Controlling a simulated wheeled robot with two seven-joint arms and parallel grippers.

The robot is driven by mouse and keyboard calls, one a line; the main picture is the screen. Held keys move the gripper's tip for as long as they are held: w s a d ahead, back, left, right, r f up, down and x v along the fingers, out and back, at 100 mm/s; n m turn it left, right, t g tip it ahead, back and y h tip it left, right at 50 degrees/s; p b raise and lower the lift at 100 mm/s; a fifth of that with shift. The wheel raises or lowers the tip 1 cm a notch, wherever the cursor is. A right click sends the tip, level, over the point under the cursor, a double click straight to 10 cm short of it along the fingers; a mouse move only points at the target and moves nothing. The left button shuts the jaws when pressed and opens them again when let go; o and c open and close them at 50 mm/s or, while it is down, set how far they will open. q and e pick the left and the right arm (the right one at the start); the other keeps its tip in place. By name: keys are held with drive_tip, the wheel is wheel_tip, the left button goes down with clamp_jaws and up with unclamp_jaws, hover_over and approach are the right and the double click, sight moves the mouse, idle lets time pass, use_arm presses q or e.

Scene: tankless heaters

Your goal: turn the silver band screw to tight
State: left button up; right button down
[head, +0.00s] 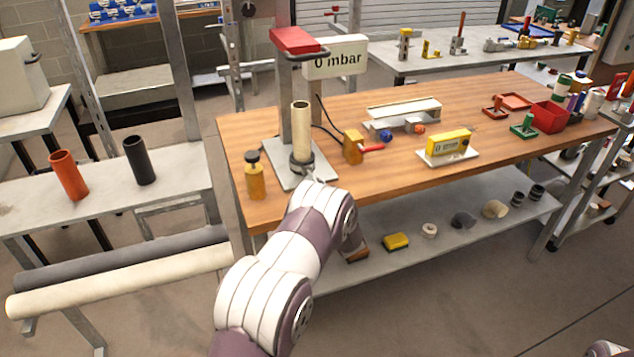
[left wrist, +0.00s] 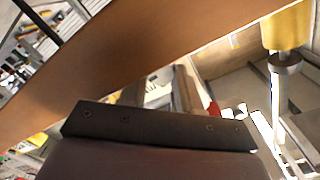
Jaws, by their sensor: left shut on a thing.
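A beige upright pipe (head: 301,122) stands in a dark ring-like collar on a grey base plate (head: 283,170) of the test stand, with a silver band (head: 301,163) around its foot. My left gripper (head: 308,180) reaches the front of this band, mostly hidden behind my own wrist. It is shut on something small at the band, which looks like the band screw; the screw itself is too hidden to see. The left wrist view shows no fingertips or screw clearly. My right gripper is not in view.
A "0 mbar" display (head: 335,57) and red-topped column (head: 294,41) stand behind the pipe. The bench's front edge (head: 440,178) is clear.

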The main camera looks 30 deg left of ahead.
use_arm(q)
drive_tip(key=shift+f+m+p, duration=0.1)
drive_tip(key=shift+m+p, duration=0.55)
drive_tip(key=shift+m, duration=1.55)
drive_tip(key=o, duration=1.1)
drive_tip(key=shift+d, duration=0.1)
drive_tip(key=shift+c, duration=0.2)
drive_tip(key=shift+s, duration=0.15)
